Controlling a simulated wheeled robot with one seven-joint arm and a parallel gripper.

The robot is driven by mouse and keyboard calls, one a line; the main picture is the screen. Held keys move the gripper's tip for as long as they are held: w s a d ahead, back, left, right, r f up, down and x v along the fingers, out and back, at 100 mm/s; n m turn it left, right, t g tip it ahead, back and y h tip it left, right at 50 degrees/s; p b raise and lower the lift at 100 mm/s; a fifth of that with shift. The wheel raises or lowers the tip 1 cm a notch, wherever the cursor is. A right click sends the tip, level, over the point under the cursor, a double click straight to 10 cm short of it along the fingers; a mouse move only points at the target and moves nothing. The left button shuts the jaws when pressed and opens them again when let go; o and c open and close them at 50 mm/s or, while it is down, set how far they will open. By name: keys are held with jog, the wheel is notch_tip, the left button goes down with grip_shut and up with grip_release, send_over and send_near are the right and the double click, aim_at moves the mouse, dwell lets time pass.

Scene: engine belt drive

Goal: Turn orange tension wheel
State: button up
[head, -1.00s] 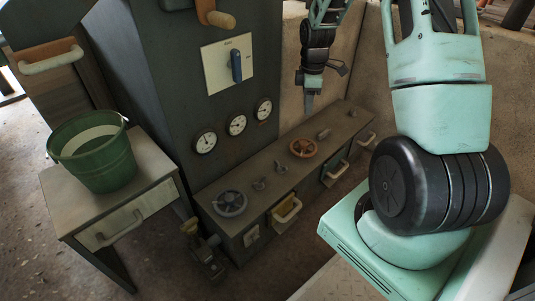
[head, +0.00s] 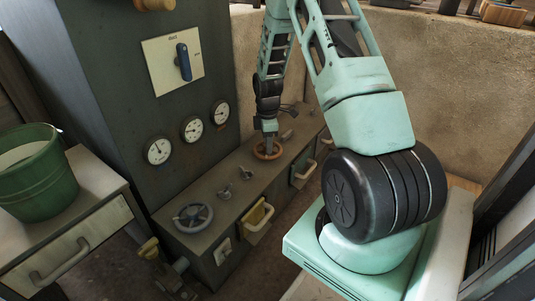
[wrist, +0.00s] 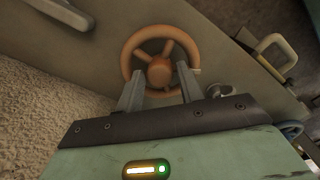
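The orange tension wheel (head: 262,155) lies flat on top of the long grey cabinet, near its middle. In the wrist view the orange wheel (wrist: 159,34) shows its ring, spokes and round hub. My gripper (head: 269,140) points down at the wheel in the head view, and its tips hide part of it. In the wrist view my gripper (wrist: 159,70) has its two fingers spread apart, one on each side of the hub, overlapping the near half of the ring. Nothing shows clamped between them. Whether the fingers touch the wheel is unclear.
A grey handwheel (head: 193,217) and small valve levers (head: 224,191) sit on the same cabinet top (head: 215,205). A tall panel with gauges (head: 192,129) stands behind. A green bucket (head: 38,175) is on the left.

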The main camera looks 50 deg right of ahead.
jog(key=shift+f+b, duration=0.4)
jog(key=shift+f, duration=0.75)
jog(key=c, duration=0.7)
